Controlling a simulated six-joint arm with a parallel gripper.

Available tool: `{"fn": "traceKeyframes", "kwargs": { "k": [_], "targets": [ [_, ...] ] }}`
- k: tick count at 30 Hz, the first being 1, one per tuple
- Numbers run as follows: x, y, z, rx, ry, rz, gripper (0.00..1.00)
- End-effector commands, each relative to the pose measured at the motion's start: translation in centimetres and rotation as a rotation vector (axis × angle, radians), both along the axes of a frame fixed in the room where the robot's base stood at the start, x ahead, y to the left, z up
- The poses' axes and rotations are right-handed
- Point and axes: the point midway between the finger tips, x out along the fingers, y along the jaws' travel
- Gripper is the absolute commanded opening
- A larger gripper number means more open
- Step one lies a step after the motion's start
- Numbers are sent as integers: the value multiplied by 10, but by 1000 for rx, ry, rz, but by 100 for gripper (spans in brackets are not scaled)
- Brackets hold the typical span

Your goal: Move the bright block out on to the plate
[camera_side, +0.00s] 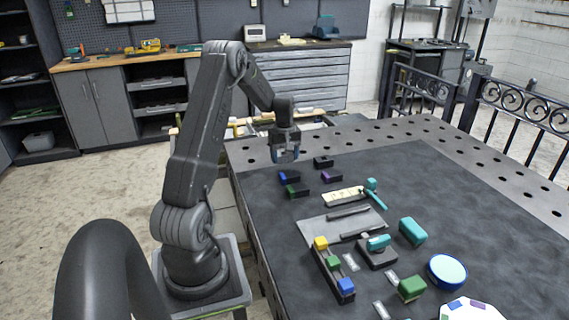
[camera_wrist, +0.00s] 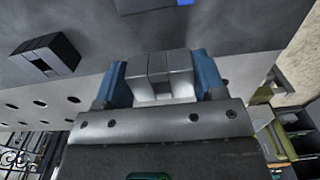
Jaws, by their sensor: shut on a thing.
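My gripper (camera_side: 286,154) is over the far left part of the dark mat, in the side view. In the wrist view its blue fingers (camera_wrist: 162,72) are shut on a pale grey, grooved block (camera_wrist: 160,66), which looks like the bright block. In the side view I cannot make the block out clearly between the fingers. A flat grey plate (camera_side: 312,229) with dark bars on it lies on the mat, nearer the camera than my gripper. A white many-sided plate (camera_side: 468,312) with coloured patches is cut off at the lower right. I cannot tell which plate the task names.
Small dark blocks stand near my gripper: black (camera_side: 323,161), blue-marked (camera_side: 289,177), green-marked (camera_side: 297,190) and purple-marked (camera_side: 331,176). The mat's right side is clear.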

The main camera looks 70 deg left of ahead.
Motion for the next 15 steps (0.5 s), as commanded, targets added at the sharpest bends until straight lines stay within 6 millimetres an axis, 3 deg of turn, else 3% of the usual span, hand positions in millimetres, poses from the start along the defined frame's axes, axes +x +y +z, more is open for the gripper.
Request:
{"fn": "traceKeyframes", "kwargs": {
  "k": [6, 15],
  "targets": [
    [0, 0, -27, 0, 0, 0, 23],
    [0, 0, -29, 0, 0, 1, 23]
  ]
}}
